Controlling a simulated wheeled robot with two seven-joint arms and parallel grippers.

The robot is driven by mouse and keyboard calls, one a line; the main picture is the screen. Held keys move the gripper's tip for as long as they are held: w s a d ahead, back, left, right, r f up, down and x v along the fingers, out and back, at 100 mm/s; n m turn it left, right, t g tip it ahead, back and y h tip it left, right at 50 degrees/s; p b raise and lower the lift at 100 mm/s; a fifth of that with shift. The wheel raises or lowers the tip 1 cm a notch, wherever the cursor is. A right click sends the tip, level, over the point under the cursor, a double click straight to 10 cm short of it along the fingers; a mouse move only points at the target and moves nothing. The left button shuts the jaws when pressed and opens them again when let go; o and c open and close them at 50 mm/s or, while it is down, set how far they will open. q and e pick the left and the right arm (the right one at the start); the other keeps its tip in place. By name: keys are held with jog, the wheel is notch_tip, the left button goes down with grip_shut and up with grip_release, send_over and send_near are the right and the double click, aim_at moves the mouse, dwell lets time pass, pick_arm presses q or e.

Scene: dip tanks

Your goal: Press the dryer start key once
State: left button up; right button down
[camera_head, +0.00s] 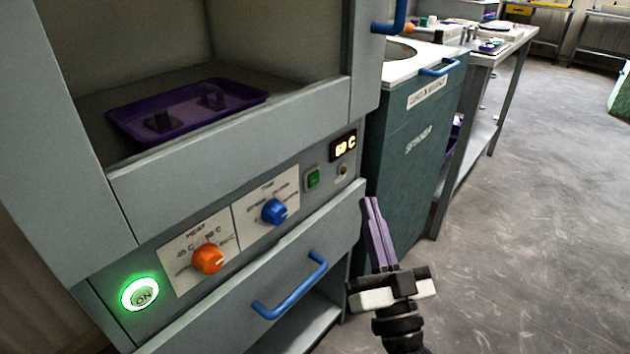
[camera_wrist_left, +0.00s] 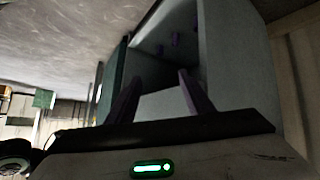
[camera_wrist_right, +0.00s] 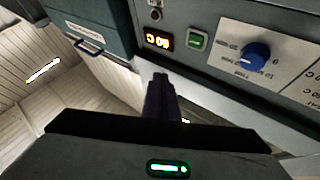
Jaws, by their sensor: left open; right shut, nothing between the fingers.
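The dryer's front panel carries a green square key (camera_head: 313,180), which I take for the start key. It also shows in the right wrist view (camera_wrist_right: 198,40). An amber-lit display (camera_head: 343,147) sits above and to its right, and a blue time knob (camera_head: 274,211) to its left. My right gripper (camera_head: 370,203) is shut and empty, its purple fingers to the right of the key and lower. In the right wrist view the fingertips (camera_wrist_right: 160,80) are apart from the key. My left gripper (camera_wrist_left: 158,85) is open and empty, outside the head view.
The panel also has an orange heat knob (camera_head: 208,258) and a lit green ON button (camera_head: 141,293). Below is a blue drawer handle (camera_head: 290,286). A purple tray (camera_head: 187,112) with small dark parts lies in the dryer chamber. A green-sided unit (camera_head: 418,150) stands right; the floor there is clear.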

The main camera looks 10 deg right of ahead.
jog(key=b, duration=0.2)
send_near(320, 171)
notch_tip(320, 171, up, 2)
jog(key=w+d, duration=0.2)
pick_arm(q)
jog(key=shift+w+d+f+m+g, duration=0.4)
jog(key=shift+w+d+f+g, duration=0.1)
jog(key=shift+d+f, duration=0.3)
pick_arm(e)
jog(key=shift+w+a+r, duration=0.25)
jog(key=shift+w+a, duration=0.3)
jog(key=shift+w, duration=0.25)
pick_arm(q)
jog(key=shift+a, duration=0.1)
pick_arm(e)
jog(key=shift+w, duration=0.15)
jog(key=shift+w+a, duration=0.2)
jog(key=shift+a, duration=0.05)
